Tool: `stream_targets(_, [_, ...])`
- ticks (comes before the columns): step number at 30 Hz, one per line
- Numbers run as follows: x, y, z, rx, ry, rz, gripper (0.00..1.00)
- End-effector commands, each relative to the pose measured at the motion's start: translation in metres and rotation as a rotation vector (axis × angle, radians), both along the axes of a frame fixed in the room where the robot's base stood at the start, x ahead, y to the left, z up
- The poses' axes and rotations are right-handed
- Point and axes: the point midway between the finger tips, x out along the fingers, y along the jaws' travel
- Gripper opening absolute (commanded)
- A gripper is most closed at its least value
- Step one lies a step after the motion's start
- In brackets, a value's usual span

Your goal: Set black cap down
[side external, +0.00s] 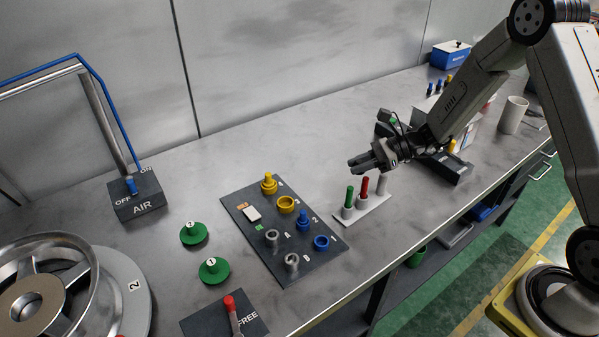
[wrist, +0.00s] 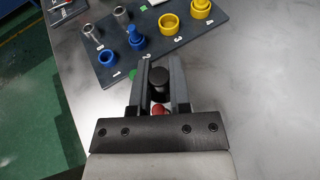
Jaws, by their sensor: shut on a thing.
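My gripper (side external: 362,163) is above the grey rack in the side view, its fingers pointing left. In the wrist view my gripper (wrist: 160,90) is shut on the black cap (wrist: 159,78), a dark round piece between the two fingers. The cap is hard to make out in the side view against the dark fingers. The pale rack (side external: 362,208) below holds a green-topped piece (side external: 349,194) and a red-topped piece (side external: 365,185). A third, pale post (side external: 382,185) has no coloured top. A bit of red (wrist: 158,108) shows beneath the fingers in the wrist view.
A dark numbered board (side external: 262,222) with yellow, blue and grey parts lies left of the rack. Two green knobbed discs (side external: 194,233) and a red-handled lever (side external: 230,304) are farther left. A dark tray (side external: 447,166) is behind right. Bare table lies behind the board.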

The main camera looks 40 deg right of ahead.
Motion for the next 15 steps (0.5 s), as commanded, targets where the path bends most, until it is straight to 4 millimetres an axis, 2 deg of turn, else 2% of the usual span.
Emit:
stream_targets(9, [0.041,0.000,-0.019,0.000,0.000,0.001,0.00])
stream_targets(15, [0.059,0.001,-0.038,0.001,0.002,0.001,0.00])
